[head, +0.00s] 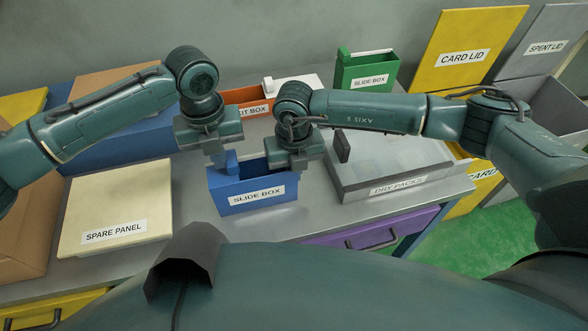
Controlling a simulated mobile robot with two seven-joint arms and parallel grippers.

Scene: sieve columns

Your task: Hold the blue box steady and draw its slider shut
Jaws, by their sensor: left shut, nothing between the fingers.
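The blue box (228,197), labelled SLIDE BOX, stands upright on the grey table. A dark opening shows in its top. A raised blue tab (232,160), which looks like part of the slider, stands near the box's left end. My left gripper (218,164) is shut and empty, pointing down just left of the tab; whether it touches cannot be told. My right gripper (299,168) points down at the box's right end. Its fingertips are mostly hidden, so its grip on the box wall cannot be told.
A grey DRY PACKS box (385,168) stands to the right, with a dark handle. A SPARE PANEL (115,205) lies left. An orange box (245,96) and a green slide box (368,72) stand behind. Some bare table shows in front of the blue box.

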